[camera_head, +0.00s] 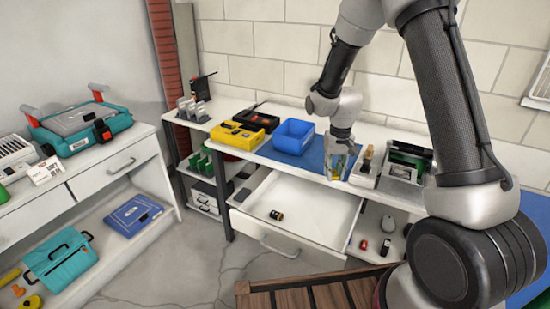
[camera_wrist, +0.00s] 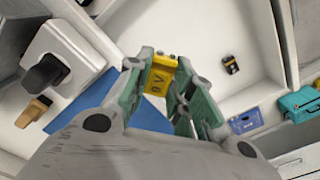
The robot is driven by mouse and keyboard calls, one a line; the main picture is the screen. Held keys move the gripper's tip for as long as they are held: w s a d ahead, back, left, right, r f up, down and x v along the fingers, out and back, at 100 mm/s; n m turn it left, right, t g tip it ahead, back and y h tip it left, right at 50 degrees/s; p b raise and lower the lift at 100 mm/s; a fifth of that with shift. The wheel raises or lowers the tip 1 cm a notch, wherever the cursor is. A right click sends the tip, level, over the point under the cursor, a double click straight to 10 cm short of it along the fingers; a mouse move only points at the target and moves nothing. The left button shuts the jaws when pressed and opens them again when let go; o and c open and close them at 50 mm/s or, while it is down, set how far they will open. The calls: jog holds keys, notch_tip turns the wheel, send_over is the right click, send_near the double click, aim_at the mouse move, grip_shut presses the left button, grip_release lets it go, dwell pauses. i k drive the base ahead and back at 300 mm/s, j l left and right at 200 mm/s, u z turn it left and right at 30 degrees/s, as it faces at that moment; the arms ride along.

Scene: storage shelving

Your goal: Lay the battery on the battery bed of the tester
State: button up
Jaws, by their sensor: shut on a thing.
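My gripper (camera_head: 340,160) is shut on a yellow 9V battery (camera_wrist: 160,76), held between its greenish fingertips in the wrist view. In the head view the gripper is low over the right end of the blue mat (camera_head: 312,157), above the open drawer's back edge. I cannot tell for sure which is the tester, and no battery bed shows clearly.
A blue bin (camera_head: 294,136) stands on the mat between the yellow things and the gripper. Grey boxes (camera_head: 367,167) stand right of it. The open white drawer (camera_head: 312,193) holds a small black-and-copper cell (camera_head: 276,214).

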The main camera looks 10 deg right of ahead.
aim_at(228, 126)
jog(key=i+j+z, duration=0.4)
jog(key=j, duration=1.05)
jog(key=j+z, duration=0.35)
jog(key=j, duration=1.05)
jog(key=j+z, duration=0.4)
jog(key=j, duration=1.15)
jog(key=k, duration=0.05)
